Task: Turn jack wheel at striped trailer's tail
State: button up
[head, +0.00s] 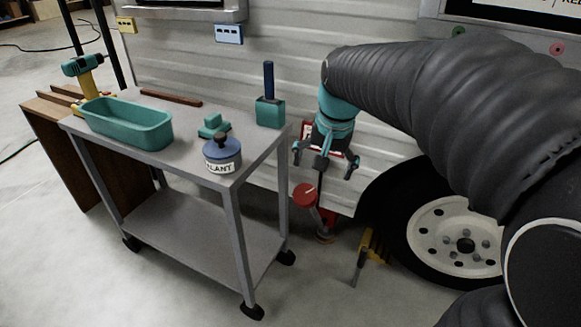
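A small red jack wheel (303,197) is low beside the trailer's ribbed metal side (385,135), right of the cart. A red jack post (328,217) stands behind it near the floor. My gripper (322,170) points down just above and slightly right of the wheel. Its two fingers are spread apart with nothing seen between them. A gap shows between the gripper and the wheel in the picture; depth is hard to judge. My dark arm covers the right side of the view. I cannot see stripes on this part of the trailer.
A grey cart (185,172) stands close on the left, with a teal tray (128,122), sealant tin (222,155) and teal holder (270,112) on top. A trailer tyre (405,240) and yellow stand (370,245) are at the right. Floor in front is clear.

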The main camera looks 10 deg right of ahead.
aim_at(306, 192)
jog(key=w+f+m+g, duration=0.25)
jog(key=w+f, duration=0.35)
jog(key=w, duration=0.5)
jog(key=shift+m+t, duration=0.25)
jog(key=f+b, duration=0.1)
jog(key=f, duration=0.3)
jog(key=f+b, duration=0.1)
jog(key=f, duration=0.4)
jog(key=w+f+b, duration=0.1)
jog(key=f, duration=0.3)
jog(key=shift+a+f, duration=0.2)
jog(key=shift+f, duration=0.15)
jog(key=c, duration=1.2)
